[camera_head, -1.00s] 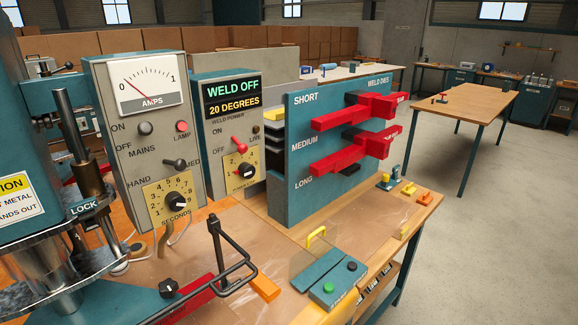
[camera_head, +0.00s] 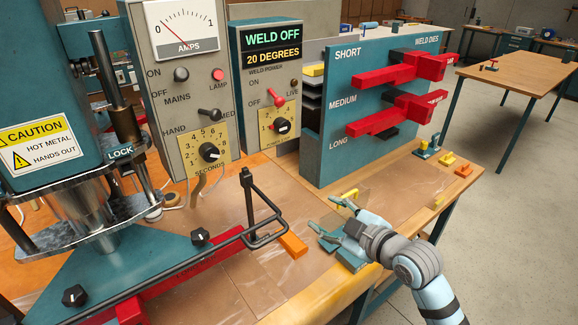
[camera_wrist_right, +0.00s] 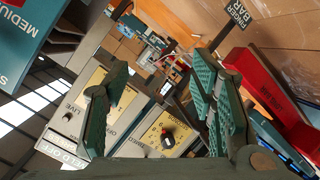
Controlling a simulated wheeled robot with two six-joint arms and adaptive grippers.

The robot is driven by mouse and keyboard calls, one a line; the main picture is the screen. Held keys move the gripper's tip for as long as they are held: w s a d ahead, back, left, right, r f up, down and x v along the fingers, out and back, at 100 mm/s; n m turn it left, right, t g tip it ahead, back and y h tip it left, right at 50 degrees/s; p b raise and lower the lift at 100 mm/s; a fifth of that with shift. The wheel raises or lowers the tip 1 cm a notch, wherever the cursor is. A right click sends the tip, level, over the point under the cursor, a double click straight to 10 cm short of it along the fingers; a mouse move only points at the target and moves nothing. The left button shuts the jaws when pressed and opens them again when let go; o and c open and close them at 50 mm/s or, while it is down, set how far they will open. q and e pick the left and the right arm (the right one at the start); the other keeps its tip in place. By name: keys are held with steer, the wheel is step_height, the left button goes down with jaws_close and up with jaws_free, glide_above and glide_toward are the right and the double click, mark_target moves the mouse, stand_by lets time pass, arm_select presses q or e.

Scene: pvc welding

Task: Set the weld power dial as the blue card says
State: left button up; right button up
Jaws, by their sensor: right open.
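The weld power dial (camera_head: 282,126), a dark knob with some red on a yellow plate, is on the grey box below the "WELD OFF / 20 DEGREES" display (camera_head: 272,46). Its exact setting is too small to read. No blue card can be made out. My left gripper is not in view.
The seconds dial (camera_head: 209,152) and ammeter (camera_head: 181,29) are on the box to the left. The die rack (camera_head: 330,115) holds red dies jutting out right of the power box. A black bar handle (camera_head: 250,205) stands in front of the boxes. An orange block (camera_head: 292,244) lies nearby.

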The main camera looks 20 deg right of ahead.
mark_target(286, 128)
steer(key=w+r+n+t+y, duration=0.2)
steer(key=w+r+n+t, duration=0.15)
steer(key=r, duration=0.95)
steer(key=shift+g, duration=0.25)
steer(key=x, duration=1.4)
steer(key=shift+w+r, duration=0.25)
steer(key=shift+w, duration=0.1)
steer(key=shift+d, duration=0.1)
steer(key=c, duration=1.1)
